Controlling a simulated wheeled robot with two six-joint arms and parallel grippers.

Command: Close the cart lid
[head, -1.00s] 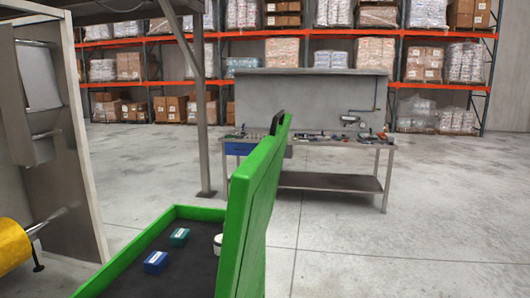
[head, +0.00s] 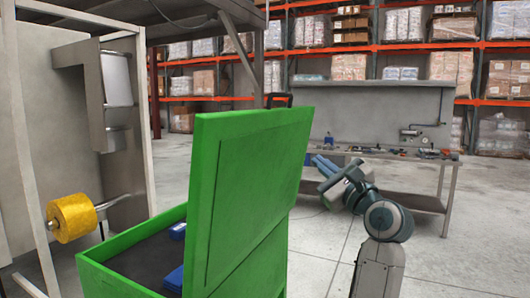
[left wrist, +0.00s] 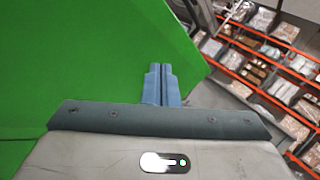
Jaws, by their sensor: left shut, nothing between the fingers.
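The green cart lid (head: 245,190) stands raised, nearly upright and leaning a little, with its broad face towards me. My right gripper is not in view.
A steel frame with a yellow roll (head: 72,217) stands at the left. A workbench (head: 425,200) with tools is behind my left arm. Grey floor (head: 480,240) is clear at the right.

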